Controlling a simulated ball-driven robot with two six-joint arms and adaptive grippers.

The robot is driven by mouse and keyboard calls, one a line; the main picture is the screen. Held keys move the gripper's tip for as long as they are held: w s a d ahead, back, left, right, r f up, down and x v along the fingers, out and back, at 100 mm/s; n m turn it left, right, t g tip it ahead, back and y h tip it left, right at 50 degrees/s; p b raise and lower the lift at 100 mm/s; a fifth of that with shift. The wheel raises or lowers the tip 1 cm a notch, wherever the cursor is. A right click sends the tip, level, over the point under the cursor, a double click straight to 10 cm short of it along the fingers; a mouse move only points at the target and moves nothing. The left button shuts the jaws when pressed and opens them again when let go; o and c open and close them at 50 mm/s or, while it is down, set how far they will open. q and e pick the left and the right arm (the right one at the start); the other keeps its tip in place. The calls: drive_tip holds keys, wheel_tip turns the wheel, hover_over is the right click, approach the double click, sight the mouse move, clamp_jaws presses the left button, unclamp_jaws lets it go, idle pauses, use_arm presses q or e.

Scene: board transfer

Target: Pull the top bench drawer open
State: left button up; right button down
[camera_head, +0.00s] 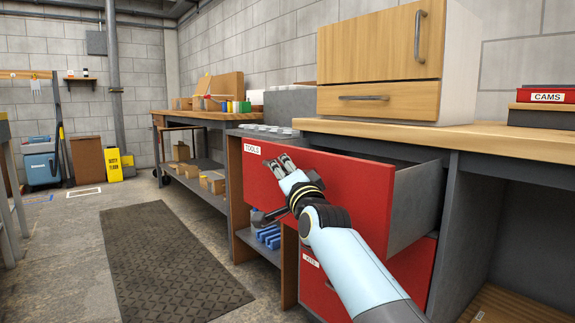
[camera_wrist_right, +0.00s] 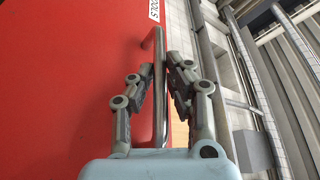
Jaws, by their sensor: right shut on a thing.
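The top bench drawer (camera_head: 345,185) has a red front with a TOOLS label (camera_head: 252,150). It stands pulled out from under the wooden worktop, and its grey side wall (camera_head: 412,210) shows. My right gripper (camera_head: 279,164) is at the drawer front in the head view. In the right wrist view the fingers of my right gripper (camera_wrist_right: 160,78) are shut on the upright-looking metal handle bar (camera_wrist_right: 160,110), one finger on each side. The red front also fills the left of that view (camera_wrist_right: 70,90). The drawer's inside is mostly hidden. My left gripper is not in view.
A second red drawer (camera_head: 410,275) sits below. Open floor with a dark mat (camera_head: 155,260) lies to the left. A yellow sign (camera_head: 113,164) stands far back.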

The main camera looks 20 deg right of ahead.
drive_tip(key=shift+a+f, duration=0.1)
drive_tip(key=shift+a, duration=0.05)
drive_tip(key=c, duration=1.3)
unclamp_jaws()
drive_tip(key=shift+c, duration=0.2)
drive_tip(key=v, duration=1.2)
